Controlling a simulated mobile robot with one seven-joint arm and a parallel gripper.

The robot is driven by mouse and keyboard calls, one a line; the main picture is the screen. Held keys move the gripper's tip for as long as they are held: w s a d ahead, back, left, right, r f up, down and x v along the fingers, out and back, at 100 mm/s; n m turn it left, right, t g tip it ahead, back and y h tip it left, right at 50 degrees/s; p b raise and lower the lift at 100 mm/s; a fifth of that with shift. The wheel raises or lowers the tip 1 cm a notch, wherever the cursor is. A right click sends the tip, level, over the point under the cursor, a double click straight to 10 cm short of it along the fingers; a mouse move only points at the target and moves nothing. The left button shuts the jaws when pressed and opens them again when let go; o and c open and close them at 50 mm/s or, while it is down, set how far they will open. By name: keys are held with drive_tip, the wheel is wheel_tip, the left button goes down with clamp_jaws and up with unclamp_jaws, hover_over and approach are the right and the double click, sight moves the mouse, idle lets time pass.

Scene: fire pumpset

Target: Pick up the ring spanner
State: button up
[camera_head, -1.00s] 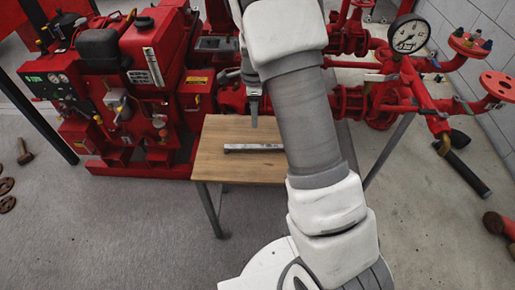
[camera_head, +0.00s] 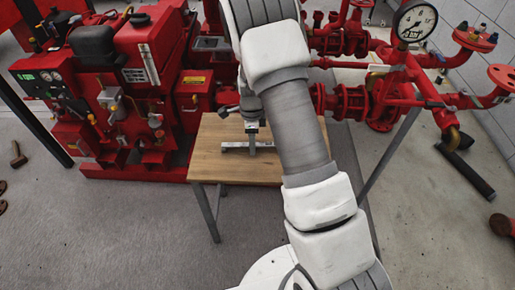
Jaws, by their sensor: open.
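The ring spanner (camera_head: 234,147) is a thin silver-grey bar lying flat on the small wooden table (camera_head: 215,165). My gripper (camera_head: 252,151) points down over the table, and its fingers cross the spanner near its middle in the head view. The gripper is open. The fingers hide part of the spanner, and my arm covers the table's right side. I cannot tell whether the fingers touch the spanner or straddle it.
A red engine pumpset (camera_head: 125,75) stands behind and left of the table. Red pipes with a pressure gauge (camera_head: 415,24) stand at the right. A dark pipe piece (camera_head: 465,173) lies on the floor at right.

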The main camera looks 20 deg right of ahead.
drive_tip(key=shift+f, duration=0.15)
drive_tip(key=shift+c, duration=0.3)
clamp_jaws()
idle(1.1)
